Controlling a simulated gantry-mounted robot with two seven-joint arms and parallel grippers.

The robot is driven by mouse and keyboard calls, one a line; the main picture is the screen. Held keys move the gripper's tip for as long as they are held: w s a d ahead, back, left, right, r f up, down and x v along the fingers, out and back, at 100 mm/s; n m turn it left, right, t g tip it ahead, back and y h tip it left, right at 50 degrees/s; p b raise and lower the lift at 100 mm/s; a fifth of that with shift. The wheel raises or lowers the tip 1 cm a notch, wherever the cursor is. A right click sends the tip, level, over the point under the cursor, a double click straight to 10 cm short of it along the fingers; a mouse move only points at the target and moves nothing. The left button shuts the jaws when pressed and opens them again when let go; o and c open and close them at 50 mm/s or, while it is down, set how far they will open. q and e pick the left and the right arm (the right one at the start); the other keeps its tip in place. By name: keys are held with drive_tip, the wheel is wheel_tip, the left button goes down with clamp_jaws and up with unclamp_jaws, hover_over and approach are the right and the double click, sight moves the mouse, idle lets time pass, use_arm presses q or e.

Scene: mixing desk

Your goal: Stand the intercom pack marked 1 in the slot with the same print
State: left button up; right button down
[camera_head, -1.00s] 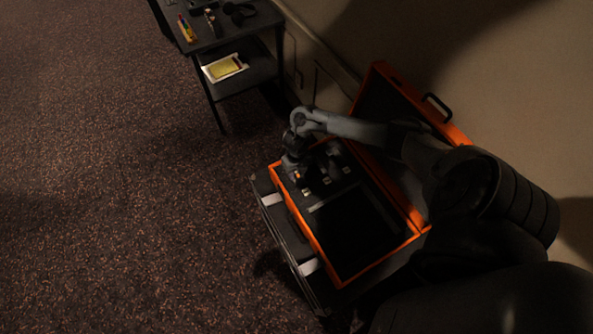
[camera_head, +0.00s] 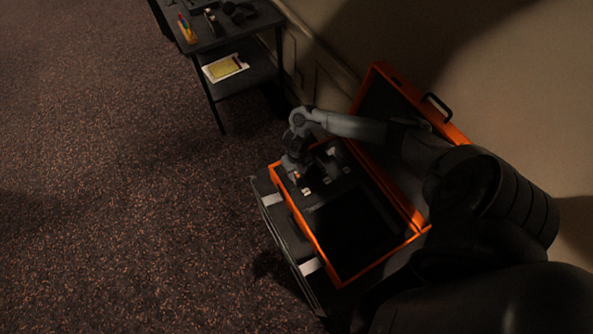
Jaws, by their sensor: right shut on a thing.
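An open case with an orange rim (camera_head: 315,243) holds a dark insert with slots (camera_head: 335,176) at its far left end. Several small pale labels or prints show there, too small to read. My right gripper (camera_head: 299,176) points down over the left corner of this slotted part. It is shut on a dark thing, probably an intercom pack, which is mostly hidden by the gripper and the dark. Its print cannot be read, and I cannot tell whether it is inside a slot. My left gripper is not in view.
The orange case stands on a dark trunk with pale fittings (camera_head: 309,266). Its lid (camera_head: 384,88) is open against the wall side. A dark shelf table (camera_head: 237,77) with a yellow-and-white item and small objects stands at the upper left. The speckled floor at left is clear.

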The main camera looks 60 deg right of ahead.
drive_tip(key=shift+f, duration=0.25)
drive_tip(key=c, duration=0.6)
unclamp_jaws()
drive_tip(key=shift+o, duration=0.2)
